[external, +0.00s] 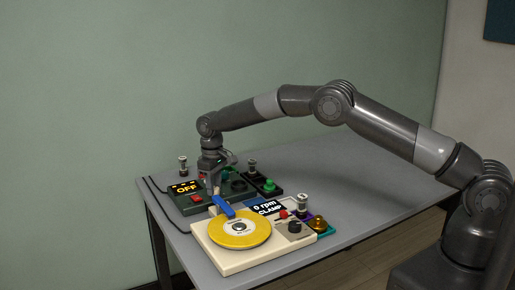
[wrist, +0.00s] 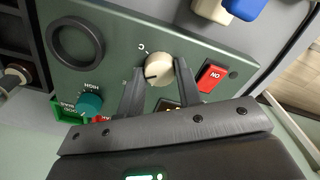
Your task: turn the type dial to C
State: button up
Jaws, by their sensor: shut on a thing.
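The type dial (wrist: 158,68) is a cream round knob on a dark green panel (wrist: 115,62) in the wrist view. A letter C is printed at its upper left, and another letter lies further down on its left, partly hidden by a finger. A short dark mark on the dial faces left, apparently below the C. My gripper (wrist: 160,76) has one finger on each side of the dial and is shut on it. In the external view my gripper (external: 214,187) points down over the green unit (external: 234,199) and hides the dial.
A red switch (wrist: 212,76) sits close to the right finger. A teal knob (wrist: 89,104) and a dark ring (wrist: 75,42) are at left. A display reading OFF (external: 187,188) stands beside my gripper. A cream unit with a yellow disc (external: 240,235) is in front.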

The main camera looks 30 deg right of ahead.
jog(key=m, duration=0.6)
jog(key=shift+s, duration=0.1)
jog(key=m, duration=0.6)
jog(key=shift+f, duration=0.1)
dwell(0.4)
jog(key=o, duration=1)
jog(key=shift+c, duration=0.2)
notch_tip(320, 180, up, 11)
